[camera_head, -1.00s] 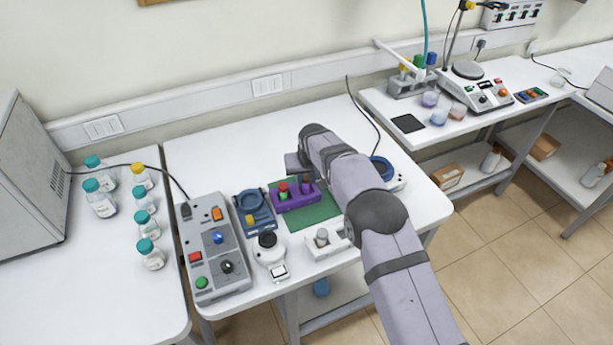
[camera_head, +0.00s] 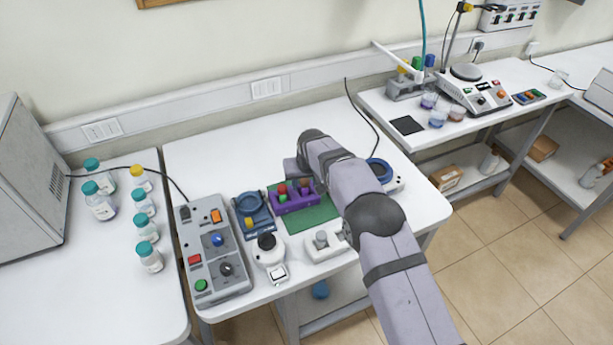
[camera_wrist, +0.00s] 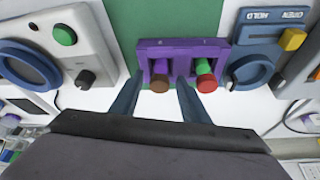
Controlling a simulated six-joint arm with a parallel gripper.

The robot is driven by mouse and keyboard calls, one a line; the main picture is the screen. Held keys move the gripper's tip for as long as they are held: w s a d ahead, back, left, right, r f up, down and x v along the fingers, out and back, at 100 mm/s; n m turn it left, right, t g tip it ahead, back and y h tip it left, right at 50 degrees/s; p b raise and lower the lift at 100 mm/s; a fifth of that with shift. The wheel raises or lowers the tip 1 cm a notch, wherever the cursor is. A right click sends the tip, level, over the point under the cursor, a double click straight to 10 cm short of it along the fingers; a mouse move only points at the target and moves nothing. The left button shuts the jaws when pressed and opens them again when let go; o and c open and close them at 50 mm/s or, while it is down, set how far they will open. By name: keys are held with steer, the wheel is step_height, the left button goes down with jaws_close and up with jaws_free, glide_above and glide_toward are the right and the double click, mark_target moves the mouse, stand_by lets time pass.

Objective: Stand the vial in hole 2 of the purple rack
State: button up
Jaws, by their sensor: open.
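The purple rack (camera_head: 297,203) stands at the edge of the green mat and also shows in the wrist view (camera_wrist: 184,45). Two capped vials stand in it. The brown-capped vial (camera_wrist: 159,84) is on the left in the wrist view, and the red-capped vial (camera_wrist: 206,84) is on the right. My gripper (camera_wrist: 160,76) is open, with one finger on each side of the brown-capped vial; I cannot tell whether they touch it. In the head view the red cap (camera_head: 283,188) shows on the left and the brown cap (camera_head: 306,184) on the right. Hole numbers are not legible.
The green mat (camera_head: 312,217) has bare room in front of the rack. A blue device (camera_head: 253,212) stands close beside the rack, with a grey control box (camera_head: 212,255) further left. A small white device (camera_head: 325,245) sits at the front edge. Several bottles stand on the left table.

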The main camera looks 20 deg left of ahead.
steer(key=b+v, duration=0.4)
steer(key=v, duration=0.8)
steer(key=shift+r+b, duration=0.2)
steer(key=shift+b, duration=0.1)
steer(key=s+d+f+m+g+h, duration=0.15)
steer(key=s+d, duration=0.25)
steer(key=d, duration=0.9)
steer(key=s+d+m+h, duration=0.15)
steer(key=s+d, duration=0.25)
steer(key=d, duration=0.8)
steer(key=s+d+f+m+g, duration=0.1)
steer(key=s+d+f, duration=0.2)
steer(key=s+d, duration=0.3)
steer(key=s+d+f+m+g, duration=0.1)
steer(key=s+d, duration=0.6)
steer(key=s, duration=0.7)
steer(key=shift+s+f+m+y, duration=0.15)
steer(key=shift+f+m+y, duration=0.15)
steer(key=shift+f+m, duration=0.45)
steer(key=shift+a+f+g, duration=0.1)
steer(key=shift+g, duration=0.15)
